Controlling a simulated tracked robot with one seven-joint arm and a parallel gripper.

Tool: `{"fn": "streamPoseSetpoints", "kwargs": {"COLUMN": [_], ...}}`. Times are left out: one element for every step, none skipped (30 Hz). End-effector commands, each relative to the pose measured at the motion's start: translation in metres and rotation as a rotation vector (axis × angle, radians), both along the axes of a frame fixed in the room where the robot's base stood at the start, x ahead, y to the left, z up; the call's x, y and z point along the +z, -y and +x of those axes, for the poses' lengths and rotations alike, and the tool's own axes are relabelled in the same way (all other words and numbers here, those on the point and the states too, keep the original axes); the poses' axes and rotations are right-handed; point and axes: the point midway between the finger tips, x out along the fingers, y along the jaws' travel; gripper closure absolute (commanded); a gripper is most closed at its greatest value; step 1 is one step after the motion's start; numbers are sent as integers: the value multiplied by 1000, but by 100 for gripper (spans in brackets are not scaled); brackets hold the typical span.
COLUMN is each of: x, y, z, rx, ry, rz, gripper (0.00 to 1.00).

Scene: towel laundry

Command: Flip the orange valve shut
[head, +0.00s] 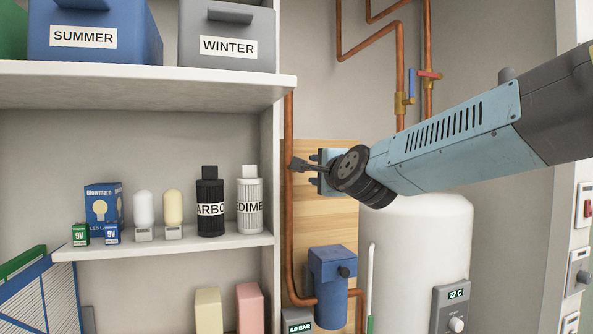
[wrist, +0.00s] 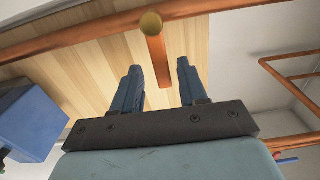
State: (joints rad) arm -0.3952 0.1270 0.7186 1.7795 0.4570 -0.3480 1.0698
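In the wrist view, a round brass knob (wrist: 151,24) sits on a copper pipe, and a short orange bar (wrist: 159,66) runs from it toward my gripper. The bar looks like the orange valve's lever, though its colour is close to the pipe's. My gripper (wrist: 158,75) is open, with one finger on each side of the bar and visible gaps; nothing is clamped. In the head view, my gripper (head: 304,166) is at the vertical copper pipe (head: 289,210) beside the shelf. The orange valve is hidden or cannot be made out there.
A blue-lever valve (head: 412,83) and a red-lever valve (head: 429,74) sit higher on the right pipes. A blue filter housing (head: 331,280) is below my gripper, and a white tank (head: 425,245) at right. The shelf (head: 180,246) holding bottles and bulbs is close at left.

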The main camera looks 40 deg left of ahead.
Motion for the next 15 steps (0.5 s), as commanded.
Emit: {"fn": "streamPoseSetpoints", "kwargs": {"x": [0,0,1,1,1,1,1,2,2,3,2,2,2,2,1], "y": [0,0,0,0,0,1,2,3,6,8,10,14,17,20,24], "z": [0,0,0,0,0,-1,-2,-2,-4,-5,-6,-8,-11,-13,-16], "rx": [0,0,0,0,0,0,0,0,0,-1,-2,-2,-2,-2,-2], "ry": [1,1,1,1,1,2,2,3,6,5,5,5,5,6,5], "rz": [1,1,1,0,0,1,1,1,1,2,2,0,0,0,-1], "gripper": [57,57,57,57,57,57,57,57,57,57,57,57,57,57,57]}}
